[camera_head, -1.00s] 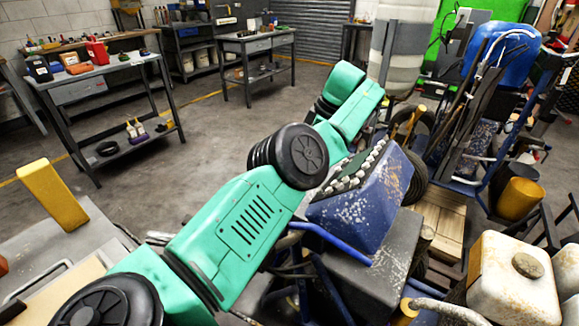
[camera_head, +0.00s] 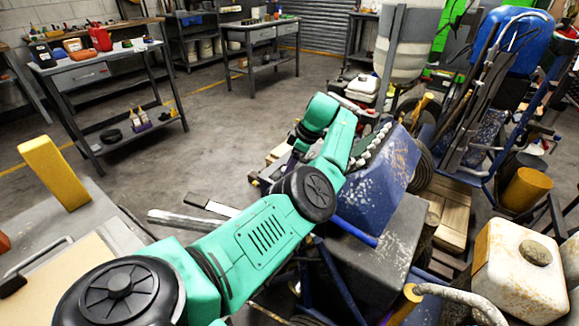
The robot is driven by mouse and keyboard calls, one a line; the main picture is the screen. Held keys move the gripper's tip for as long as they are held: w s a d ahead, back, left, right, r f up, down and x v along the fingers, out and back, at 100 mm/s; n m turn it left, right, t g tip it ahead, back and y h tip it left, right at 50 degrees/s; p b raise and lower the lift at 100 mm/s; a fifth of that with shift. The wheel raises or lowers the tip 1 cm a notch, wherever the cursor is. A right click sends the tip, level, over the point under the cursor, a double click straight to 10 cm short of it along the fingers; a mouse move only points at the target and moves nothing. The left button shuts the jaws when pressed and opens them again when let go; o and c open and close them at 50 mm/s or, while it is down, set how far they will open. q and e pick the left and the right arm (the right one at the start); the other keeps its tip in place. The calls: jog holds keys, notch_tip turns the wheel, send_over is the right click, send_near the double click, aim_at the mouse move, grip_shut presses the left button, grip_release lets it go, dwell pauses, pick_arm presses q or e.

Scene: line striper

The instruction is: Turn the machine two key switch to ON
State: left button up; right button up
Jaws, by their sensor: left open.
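The line striper nearest me has a worn blue housing (camera_head: 378,190). A row of pale knobs or switches (camera_head: 372,146) runs along its upper left edge. I cannot pick out the key switch or its position; my left arm covers part of the panel side. My green left arm comes in from the lower left and bends at the far end. My left gripper (camera_head: 298,146) hangs below the green wrist, left of the panel and apart from the knobs as far as I can tell. Its fingers are small and mostly hidden; it is open and holds nothing visible. My right gripper is out of view.
A dirty white tank (camera_head: 515,280) stands at the lower right. A workbench (camera_head: 85,75) with a red can stands at the upper left. Open floor (camera_head: 220,130) lies between.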

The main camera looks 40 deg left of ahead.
pick_arm(q)
grip_shut()
jog(key=shift+r+m+p, duration=0.2)
jog(key=shift+m+p, duration=0.1)
jog(key=shift+p, duration=0.45)
jog(key=m+t+p, duration=0.1)
jog(key=m+p, duration=0.2)
jog(key=p, duration=0.2)
jog(key=m+t+p, duration=0.1)
jog(key=m+p, duration=0.2)
jog(key=p, duration=0.2)
jog(key=m+t+p, duration=0.1)
jog(key=m+p, duration=0.2)
jog(key=p, duration=0.2)
jog(key=shift+s+r+t, duration=0.2)
jog(key=shift+s+t, duration=0.2)
jog(key=shift+f+m+t+p, duration=0.15)
jog(key=shift+m+t+p, duration=0.15)
jog(key=shift+m+p, duration=0.65)
jog(key=shift+f+m, duration=0.15)
jog(key=shift+m, duration=0.2)
grip_release()
